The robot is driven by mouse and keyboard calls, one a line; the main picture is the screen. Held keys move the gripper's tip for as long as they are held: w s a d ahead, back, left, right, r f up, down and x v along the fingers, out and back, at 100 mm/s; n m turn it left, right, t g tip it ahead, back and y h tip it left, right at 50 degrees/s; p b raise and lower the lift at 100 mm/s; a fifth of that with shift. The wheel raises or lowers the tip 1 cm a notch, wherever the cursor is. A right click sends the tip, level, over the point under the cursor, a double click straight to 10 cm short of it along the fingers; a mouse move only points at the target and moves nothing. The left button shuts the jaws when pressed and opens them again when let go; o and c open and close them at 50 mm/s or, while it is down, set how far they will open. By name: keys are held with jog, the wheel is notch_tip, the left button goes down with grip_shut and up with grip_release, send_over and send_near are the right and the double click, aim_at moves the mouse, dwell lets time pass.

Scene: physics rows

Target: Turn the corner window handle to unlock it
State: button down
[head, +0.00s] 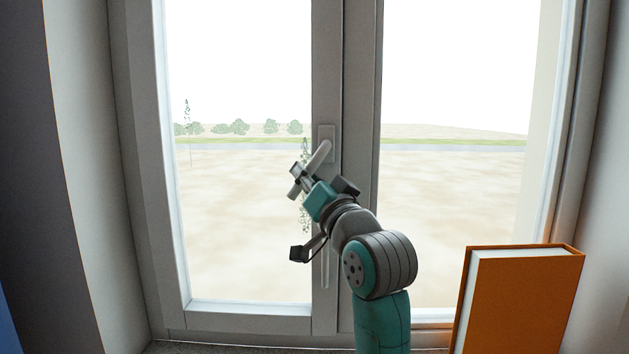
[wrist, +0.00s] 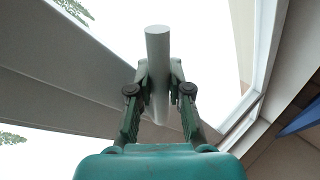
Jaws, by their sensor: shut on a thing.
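The window handle (head: 319,156) is light grey and sits on a plate (head: 327,137) on the middle upright of the window frame. In the head view its lever slants down and to the left from the plate. My gripper (head: 297,180) is at the lever's lower end. In the wrist view the lever (wrist: 158,50) stands between the two fingers, and my gripper (wrist: 158,88) is shut on it. The lever's end sticks out beyond the fingertips. Part of the lever is hidden by my gripper in the head view.
An orange book (head: 530,300) stands upright on the sill at the right, beside my arm. The two window panes (head: 245,230) look onto open ground. The window's side walls (head: 85,150) close in at left and right. The sill at the left looks clear.

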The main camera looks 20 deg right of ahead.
aim_at(289, 152)
jog(key=m+h, duration=0.1)
jog(key=a+r+m+t, duration=0.1)
jog(key=m, duration=0.1)
jog(key=m+t+h, duration=0.1)
jog(key=m, duration=0.1)
jog(key=shift+w+a+r+h, duration=0.15)
jog(key=shift+w+a+h, duration=0.15)
jog(key=shift+a, duration=0.05)
jog(key=m+h, duration=0.1)
jog(key=r+m+h, duration=0.1)
jog(key=m+t, duration=0.1)
jog(key=m, duration=0.1)
jog(key=shift+w+a+r+h, duration=0.1)
jog(key=shift+a+r+h, duration=0.1)
jog(key=shift+a+h, duration=0.2)
jog(key=m+h, duration=0.1)
jog(key=r+m+h, duration=0.1)
jog(key=m, duration=0.1)
jog(key=m+h, duration=0.2)
jog(key=shift+a+r, duration=0.15)
jog(key=shift+r, duration=0.2)
jog(key=shift+r+m+g+h, duration=0.15)
jog(key=shift+r+m+h, duration=0.1)
jog(key=shift+m+h, duration=0.55)
jog(key=shift+r+m+g+h, duration=0.15)
jog(key=shift+r+m+h, duration=0.2)
jog(key=shift+m, duration=0.75)
jog(key=shift+h, duration=0.25)
